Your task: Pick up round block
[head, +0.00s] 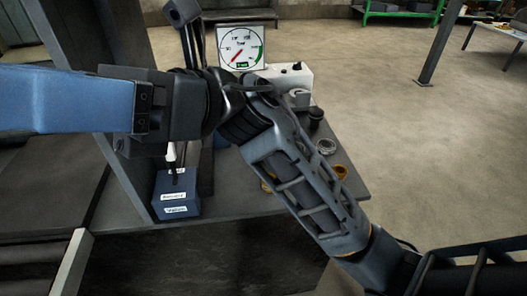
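My arm crosses the middle of the view in front of a dark workbench (245,203). I cannot make out my gripper or its fingers. Several small round pieces lie on the right part of the bench: a grey one (299,96), a black one (316,116), a metal ring-like one (326,146) and a brass-coloured one (340,171).
A white-faced gauge (241,48) stands at the bench's back, beside a white box (290,76). A labelled blue box (177,193) sits at the front left. A dark post (85,60) rises at the left. Open floor (400,150) lies to the right, with a green-framed rack (400,14) beyond.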

